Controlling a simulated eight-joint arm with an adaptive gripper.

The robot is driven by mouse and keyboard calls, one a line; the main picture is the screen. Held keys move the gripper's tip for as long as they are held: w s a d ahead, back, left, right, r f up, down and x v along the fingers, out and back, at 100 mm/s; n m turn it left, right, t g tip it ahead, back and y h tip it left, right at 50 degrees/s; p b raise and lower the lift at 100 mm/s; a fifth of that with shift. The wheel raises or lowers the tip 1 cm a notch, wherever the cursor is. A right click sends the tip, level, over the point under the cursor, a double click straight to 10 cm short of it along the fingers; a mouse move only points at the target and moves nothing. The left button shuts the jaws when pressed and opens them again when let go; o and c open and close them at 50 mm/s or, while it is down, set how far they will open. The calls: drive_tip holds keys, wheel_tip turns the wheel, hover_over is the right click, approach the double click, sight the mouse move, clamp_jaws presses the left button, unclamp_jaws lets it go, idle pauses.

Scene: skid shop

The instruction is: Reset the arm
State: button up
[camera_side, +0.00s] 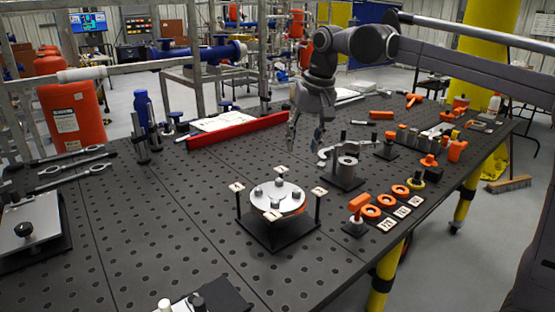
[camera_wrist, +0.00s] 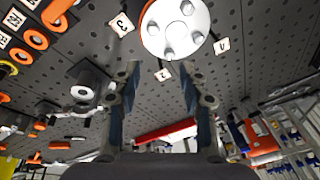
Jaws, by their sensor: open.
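My gripper (camera_side: 305,142) hangs open and empty above the perforated black bench (camera_side: 180,200), pointing down. In the wrist view its two fingers (camera_wrist: 156,80) are spread apart with nothing between them. A round silver flange with several bolts (camera_side: 277,194) sits on a black stand in front of my gripper in the side view; it also shows at the top of the wrist view (camera_wrist: 175,25). Small numbered tags (camera_side: 320,191) stand on posts around it. My gripper is apart from the flange and from the grey cylinder fixture (camera_side: 347,168) to its right.
Orange rings (camera_side: 371,211) and numbered tags lie near the front right edge. A red bar (camera_side: 238,131) stands along the bench behind. Wrenches (camera_side: 75,174) and a blue bottle-shaped tool (camera_side: 144,115) are at the left. The left-middle bench is clear.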

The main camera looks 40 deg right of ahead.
drive_tip(key=s+f+n+t, duration=0.4)
drive_tip(key=s+f+n, duration=0.2)
drive_tip(key=s+f, duration=0.9)
drive_tip(key=s, duration=0.4)
drive_tip(key=shift+f, duration=0.15)
idle(0.5)
